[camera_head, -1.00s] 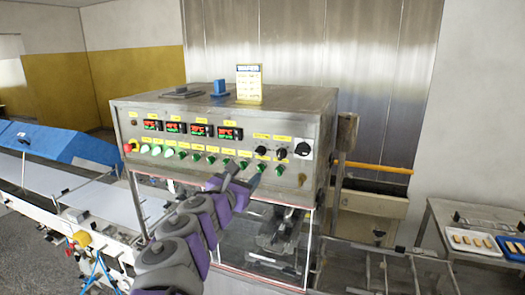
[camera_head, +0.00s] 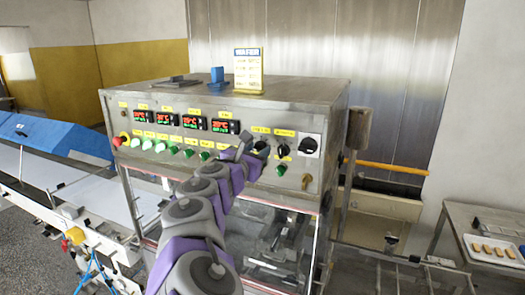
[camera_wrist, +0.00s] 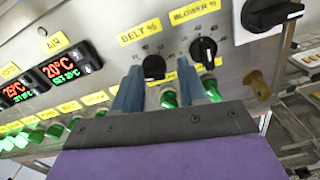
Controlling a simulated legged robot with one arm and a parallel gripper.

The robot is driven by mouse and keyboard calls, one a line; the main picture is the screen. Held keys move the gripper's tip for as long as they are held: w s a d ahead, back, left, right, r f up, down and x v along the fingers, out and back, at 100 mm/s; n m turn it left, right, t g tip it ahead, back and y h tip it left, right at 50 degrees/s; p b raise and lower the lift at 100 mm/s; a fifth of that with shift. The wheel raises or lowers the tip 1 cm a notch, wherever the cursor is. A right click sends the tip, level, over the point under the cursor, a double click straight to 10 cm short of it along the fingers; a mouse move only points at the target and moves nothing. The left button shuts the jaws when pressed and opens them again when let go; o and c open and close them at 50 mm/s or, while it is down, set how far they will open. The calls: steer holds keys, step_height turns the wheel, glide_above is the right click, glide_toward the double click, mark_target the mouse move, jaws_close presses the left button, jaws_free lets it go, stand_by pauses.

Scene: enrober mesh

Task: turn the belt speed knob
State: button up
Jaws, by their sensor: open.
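The belt speed knob (camera_wrist: 154,67) is a small black dial under the yellow "BELT %" label (camera_wrist: 139,33) in the wrist view. In the head view the knob (camera_head: 262,147) shows at the right part of the grey control panel. My gripper (camera_wrist: 159,66) is open, with its two blue-grey fingers on either side of the knob in the picture. I cannot tell whether they touch it. In the head view my gripper (camera_head: 243,152) is just left of the knob, at the panel face. The fingers hide small parts of the panel.
The blower knob (camera_wrist: 203,50) is close to the right finger, and a large black rotary switch (camera_wrist: 272,12) is further right. Green buttons (camera_wrist: 169,99) sit just below. Red displays (camera_head: 193,123) and a red stop button (camera_head: 117,141) are on the left.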

mark_target(259, 148)
steer(key=w+a, duration=0.1)
steer(key=w+a+f, duration=0.1)
steer(key=w, duration=0.1)
steer(key=shift+f, duration=0.2)
steer(key=shift+s+d+r, duration=0.35)
steer(key=shift+d, duration=0.2)
steer(key=shift+c, duration=0.6)
steer(key=shift+d, duration=0.55)
steer(key=c, duration=0.3)
steer(key=shift+a+f, duration=0.15)
steer(key=shift+a, duration=0.25)
steer(key=c, duration=0.5)
steer(key=shift+c, duration=0.7)
